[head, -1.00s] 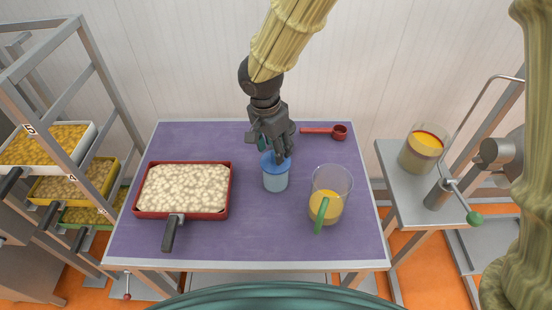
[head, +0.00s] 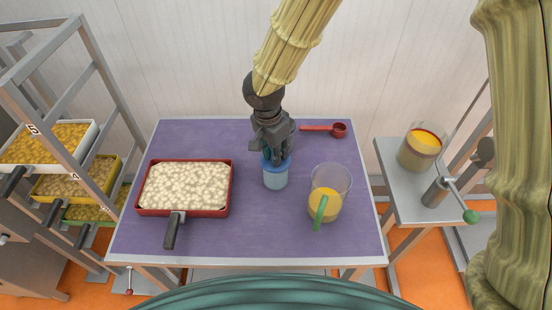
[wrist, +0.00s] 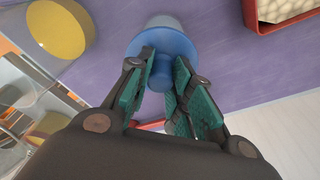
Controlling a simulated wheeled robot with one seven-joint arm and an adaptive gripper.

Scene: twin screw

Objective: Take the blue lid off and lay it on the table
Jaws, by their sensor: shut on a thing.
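A small clear jar (head: 275,181) stands upright on the purple table (head: 270,230), and its blue lid (head: 283,165) sits on top. The lid also shows in the wrist view (wrist: 178,50), with a round knob in its middle. My gripper (head: 273,158) points down from above at the lid. In the wrist view its green finger pads (wrist: 162,75) lie on both sides of the knob, shut on it. The lid appears seated on the jar; any gap between them is too small to tell.
A red tray (head: 140,190) of pale pieces with a black handle is on the left. A clear jug (head: 331,185) with yellow contents and a green handle stands close on the right. A red scoop (head: 338,130) lies at the back right. The table front is free.

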